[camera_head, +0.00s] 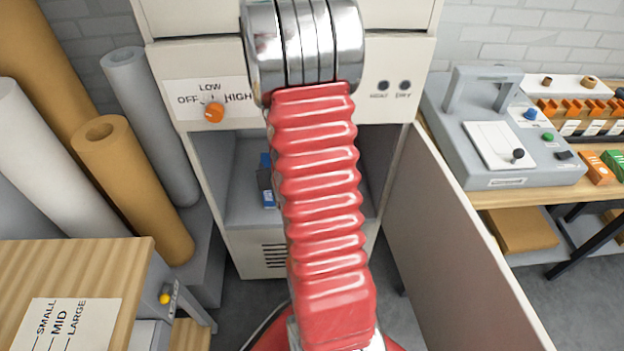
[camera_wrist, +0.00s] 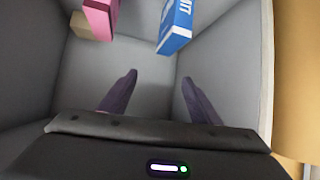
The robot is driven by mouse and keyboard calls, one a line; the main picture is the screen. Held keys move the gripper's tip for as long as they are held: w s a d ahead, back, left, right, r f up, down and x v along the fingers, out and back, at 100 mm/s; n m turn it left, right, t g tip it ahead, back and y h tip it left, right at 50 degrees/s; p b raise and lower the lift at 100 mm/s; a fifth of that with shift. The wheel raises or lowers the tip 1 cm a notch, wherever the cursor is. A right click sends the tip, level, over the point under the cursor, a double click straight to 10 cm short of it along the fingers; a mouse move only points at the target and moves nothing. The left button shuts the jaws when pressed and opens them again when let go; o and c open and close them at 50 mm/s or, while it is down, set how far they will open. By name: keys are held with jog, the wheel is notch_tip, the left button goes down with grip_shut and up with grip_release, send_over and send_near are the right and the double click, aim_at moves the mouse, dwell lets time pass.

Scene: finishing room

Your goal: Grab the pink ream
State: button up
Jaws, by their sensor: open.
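The pink ream (camera_wrist: 98,19) shows at the upper left of the wrist view, partly cut off by the top edge. It is inside a grey-walled compartment (camera_wrist: 75,80). My gripper (camera_wrist: 158,79) is open, with its two dark fingers apart and nothing between them. The pink ream lies beyond and left of the fingertips, apart from them. In the head view, my red-sleeved arm covers much of the open cabinet (camera_head: 210,170), and neither my gripper nor the pink ream is visible there.
A blue box (camera_wrist: 177,27) stands right of the pink ream, with a gap between them. A tan block (camera_wrist: 83,27) is left of the ream. The cabinet door (camera_head: 455,235) stands open at right. A wooden-topped cabinet (camera_head: 115,258) and paper rolls (camera_head: 140,185) are at left.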

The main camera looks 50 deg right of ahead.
jog(key=s+d+f+m+h, duration=0.2)
jog(key=s+d+f+h, duration=0.1)
jog(key=s+d+f, duration=0.4)
notch_tip(320, 180, down, 2)
jog(key=s, duration=0.2)
jog(key=shift+s+d+m, duration=0.2)
jog(key=shift+s+m, duration=0.15)
jog(key=shift+m, duration=0.05)
jog(key=shift+x, duration=4.3)
jog(key=shift+d, duration=0.1)
jog(key=x, duration=0.5)
jog(key=shift+s+d, duration=0.1)
jog(key=shift+d, duration=0.05)
jog(key=shift+c, duration=0.5)
